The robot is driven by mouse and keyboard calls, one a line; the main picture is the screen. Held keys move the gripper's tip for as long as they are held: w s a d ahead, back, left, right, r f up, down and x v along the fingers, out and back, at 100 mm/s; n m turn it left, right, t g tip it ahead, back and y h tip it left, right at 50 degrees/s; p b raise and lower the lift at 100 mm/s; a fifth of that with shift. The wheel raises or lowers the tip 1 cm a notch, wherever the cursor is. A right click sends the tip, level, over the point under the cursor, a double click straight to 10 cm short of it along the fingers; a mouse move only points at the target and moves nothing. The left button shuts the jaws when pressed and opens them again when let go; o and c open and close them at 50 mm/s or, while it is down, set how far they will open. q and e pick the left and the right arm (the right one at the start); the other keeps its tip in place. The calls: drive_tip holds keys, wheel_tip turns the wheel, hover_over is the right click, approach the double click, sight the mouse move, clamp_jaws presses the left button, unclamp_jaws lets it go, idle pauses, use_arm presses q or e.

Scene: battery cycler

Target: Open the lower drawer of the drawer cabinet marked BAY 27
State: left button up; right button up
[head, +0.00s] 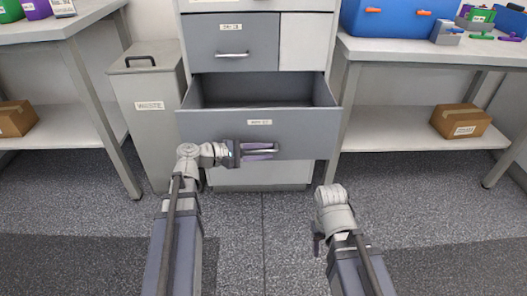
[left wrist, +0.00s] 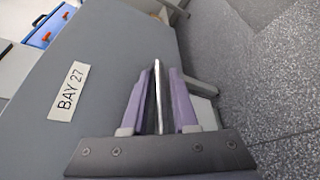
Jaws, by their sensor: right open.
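The grey drawer cabinet (head: 187,40) stands ahead, with its lower drawer (head: 205,127) pulled well out and its inside looking empty. The drawer's front label (head: 260,122) is blurred here; it reads BAY 27 in the left wrist view (left wrist: 68,92). My left gripper (head: 262,150) is at the drawer's bar handle, shut on it; in the left wrist view the purple fingers (left wrist: 158,85) lie on either side of the handle (left wrist: 157,72). The upper drawer (head: 260,42) is closed. My right gripper (head: 318,240) is open, low at the right, away from the cabinet, its fingers mostly hidden.
A grey waste bin (head: 150,125) stands close left of the cabinet. Benches stand on both sides, the right one (head: 420,52) bearing a blue bin (head: 390,18). Cardboard boxes (head: 460,122) sit on the lower shelves. The floor before the drawer is clear.

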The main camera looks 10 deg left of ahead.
use_arm(q)
drive_tip(key=p+v, duration=0.1)
drive_tip(key=v, duration=0.6)
drive_tip(key=shift+s+a+p, duration=0.25)
drive_tip(key=shift+a+p, duration=0.05)
drive_tip(key=shift+a, duration=0.05)
drive_tip(key=shift+r, duration=0.1)
